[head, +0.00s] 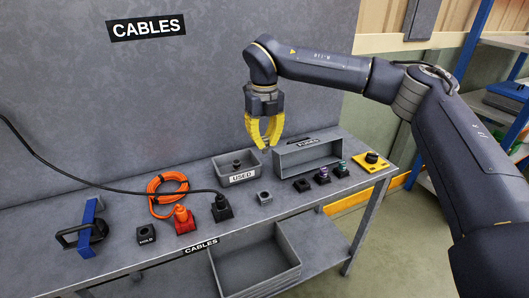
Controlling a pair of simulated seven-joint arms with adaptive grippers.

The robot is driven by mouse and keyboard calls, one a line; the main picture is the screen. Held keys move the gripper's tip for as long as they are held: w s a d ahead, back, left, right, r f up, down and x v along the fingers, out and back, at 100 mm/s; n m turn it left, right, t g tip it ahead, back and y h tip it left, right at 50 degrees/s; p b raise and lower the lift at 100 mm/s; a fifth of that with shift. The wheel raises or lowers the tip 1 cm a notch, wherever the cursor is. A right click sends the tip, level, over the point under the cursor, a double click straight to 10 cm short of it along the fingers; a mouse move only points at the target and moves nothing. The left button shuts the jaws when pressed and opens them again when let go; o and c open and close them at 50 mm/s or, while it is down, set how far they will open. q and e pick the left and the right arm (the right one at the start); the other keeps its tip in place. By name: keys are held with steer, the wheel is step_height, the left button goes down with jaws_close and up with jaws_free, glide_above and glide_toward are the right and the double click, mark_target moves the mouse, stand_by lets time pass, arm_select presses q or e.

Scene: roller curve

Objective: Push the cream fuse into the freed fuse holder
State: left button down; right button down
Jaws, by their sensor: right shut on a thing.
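My right gripper (264,147) hangs from above with its yellow fingers pointing down, over the bench just behind the grey tray marked USED. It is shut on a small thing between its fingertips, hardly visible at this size. I take it to be the cream fuse, which shows nowhere else. A row of small black fuse holders stands in front of the grey tray marked FUSES (308,165). The left one (302,185) shows no coloured fuse; beside it are one with purple (323,176) and one with green (341,169). My left gripper is out of view.
The USED tray (238,180) holds a dark piece.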

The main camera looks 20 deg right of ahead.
steer(key=shift+r, duration=0.25)
steer(key=shift+f, duration=0.1)
steer(key=shift+f, duration=0.1)
step_height(320, 180, down, 12)
stand_by(3.0)
steer(key=shift+f, duration=0.2)
stand_by(0.3)
